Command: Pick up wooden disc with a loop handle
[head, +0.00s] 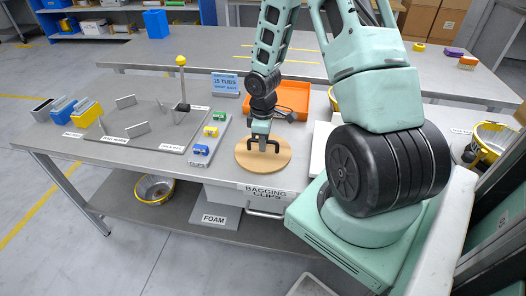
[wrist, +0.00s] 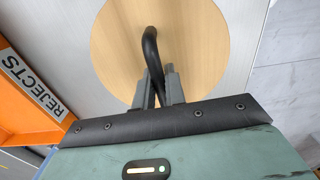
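The wooden disc (head: 246,159) is round and light tan and lies flat at the front edge of the grey table. It fills the upper middle of the wrist view (wrist: 205,40). Its black loop handle (wrist: 150,45) stands up from its middle. My gripper (head: 263,139) points down over the disc. In the wrist view its two grey fingers (wrist: 159,88) are close together, one on each side of the handle, and appear shut on it. The lower part of the handle is partly hidden by the fingers. I see no clear gap between disc and table.
An orange tray (head: 294,95), with a REJECTS label in the wrist view, is behind the disc. A grey strip with blue and green blocks (head: 209,140) lies left. A label BAGGING CLIPS (head: 265,191) is at the front edge. A yellow-knobbed post (head: 182,80) stands further left.

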